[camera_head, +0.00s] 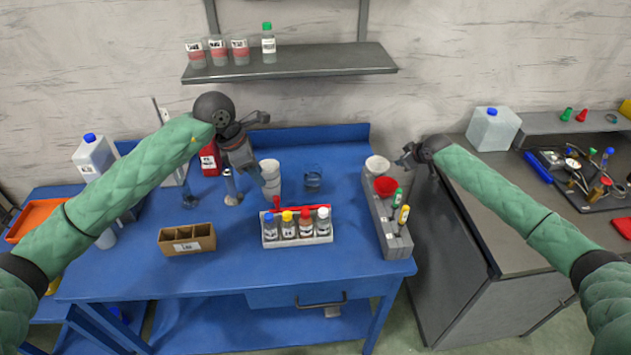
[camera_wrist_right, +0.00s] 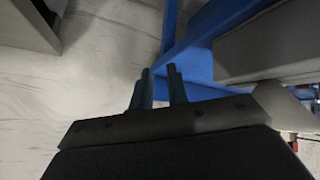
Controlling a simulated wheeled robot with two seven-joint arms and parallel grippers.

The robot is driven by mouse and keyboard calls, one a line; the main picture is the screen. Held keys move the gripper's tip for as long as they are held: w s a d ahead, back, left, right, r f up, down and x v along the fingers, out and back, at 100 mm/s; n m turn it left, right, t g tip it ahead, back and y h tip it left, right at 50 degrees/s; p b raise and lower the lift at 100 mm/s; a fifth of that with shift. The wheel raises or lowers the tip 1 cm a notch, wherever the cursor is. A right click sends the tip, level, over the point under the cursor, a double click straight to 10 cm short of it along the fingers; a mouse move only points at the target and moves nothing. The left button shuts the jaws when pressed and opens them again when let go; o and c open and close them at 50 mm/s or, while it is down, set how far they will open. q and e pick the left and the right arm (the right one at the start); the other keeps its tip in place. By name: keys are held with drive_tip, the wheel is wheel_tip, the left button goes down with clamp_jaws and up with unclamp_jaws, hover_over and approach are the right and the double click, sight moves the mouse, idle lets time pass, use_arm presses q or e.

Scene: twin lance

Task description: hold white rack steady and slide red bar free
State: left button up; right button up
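The white rack (camera_head: 297,242) stands on the blue table, in the middle of the head view. It holds several small bottles with blue, yellow and red caps. The red bar (camera_head: 312,207) runs along the rack behind the caps, partly hidden by them, with a red upright piece near its left end. My left gripper (camera_head: 257,178) hangs above and behind the rack, apart from it, in front of white cups; its finger gap is unclear. My right gripper (camera_head: 405,158) is at the table's right edge, away from the rack. In the right wrist view its fingers (camera_wrist_right: 158,85) are apart and empty.
A brown divided box (camera_head: 187,239) stands left of the rack. A grey caddy (camera_head: 386,232) with a red funnel and bottles stands to the right. White cups (camera_head: 270,172) and a glass beaker (camera_head: 313,177) stand behind. The table front is clear.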

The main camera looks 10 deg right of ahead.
drive_tip(key=a+r+n+y, duration=0.1)
drive_tip(key=a+r+n, duration=0.2)
drive_tip(key=a+r, duration=0.65)
wheel_tip(320, 180, up, 3)
drive_tip(key=n+g+h, duration=0.3)
drive_tip(key=n+g, duration=0.4)
drive_tip(key=g, duration=0.1)
hover_over(316, 206)
drive_tip(key=shift+w+f, duration=0.15)
drive_tip(key=shift+f, duration=0.05)
drive_tip(key=shift+s+f, duration=0.15)
drive_tip(key=shift+s, duration=0.05)
drive_tip(key=shift+f, duration=3.8)
clamp_jaws()
